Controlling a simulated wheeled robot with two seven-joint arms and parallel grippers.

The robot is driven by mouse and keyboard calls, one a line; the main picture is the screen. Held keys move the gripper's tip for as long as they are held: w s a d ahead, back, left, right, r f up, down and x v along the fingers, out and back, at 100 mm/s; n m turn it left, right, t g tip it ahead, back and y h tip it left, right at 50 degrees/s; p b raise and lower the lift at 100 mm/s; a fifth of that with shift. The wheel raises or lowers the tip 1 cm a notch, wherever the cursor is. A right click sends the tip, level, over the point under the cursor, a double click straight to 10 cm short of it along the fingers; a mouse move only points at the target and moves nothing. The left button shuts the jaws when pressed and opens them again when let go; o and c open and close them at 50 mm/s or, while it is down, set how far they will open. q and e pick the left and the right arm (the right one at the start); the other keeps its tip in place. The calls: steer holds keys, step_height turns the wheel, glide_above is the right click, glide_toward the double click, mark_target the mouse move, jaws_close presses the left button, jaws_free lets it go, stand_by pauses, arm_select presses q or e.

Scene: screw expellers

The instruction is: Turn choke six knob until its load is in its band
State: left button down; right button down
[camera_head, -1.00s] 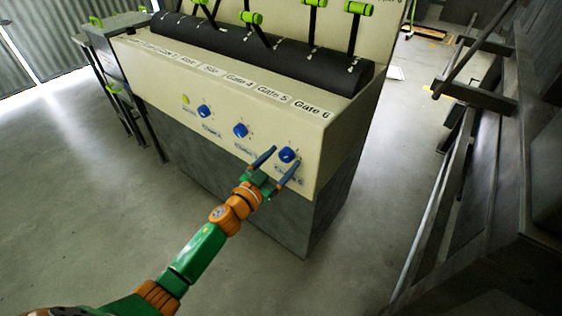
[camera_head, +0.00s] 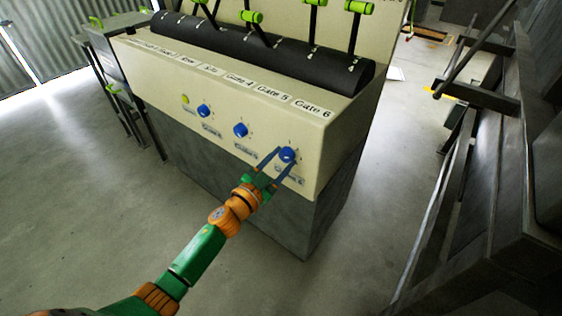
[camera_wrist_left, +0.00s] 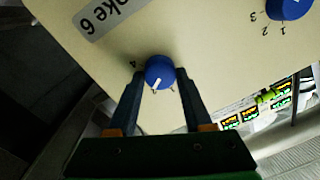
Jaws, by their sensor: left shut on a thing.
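The choke six knob (camera_head: 288,154) is a blue round knob at the right end of the row on the cream console front. In the left wrist view the knob (camera_wrist_left: 160,72) shows a white pointer line, with a "4" mark near its left side. A grey label reading "oke 6" (camera_wrist_left: 100,17) lies beside it. My left gripper (camera_head: 283,160) is shut on the knob, one finger on either side, and it also shows in the left wrist view (camera_wrist_left: 160,82). My right gripper is not in view. No load reading for choke six can be made out.
Two more blue knobs (camera_head: 240,130) (camera_head: 204,111) and a yellow button (camera_head: 185,99) sit left on the cream console (camera_head: 250,110). Green-handled levers (camera_head: 252,17) stand above. Small lit displays (camera_wrist_left: 250,115) show in the wrist view. Dark metal framework (camera_head: 480,180) stands right; the floor in front is clear.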

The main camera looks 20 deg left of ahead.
arm_select(q)
steer(key=m+b, duration=0.1)
steer(key=m, duration=0.5)
steer(key=shift+f, duration=0.1)
steer(key=shift+m+b, duration=0.3)
stand_by(0.3)
steer(key=shift+c, duration=1.6)
jaws_free()
steer(key=v, duration=0.7)
steer(key=shift+a+f, duration=0.1)
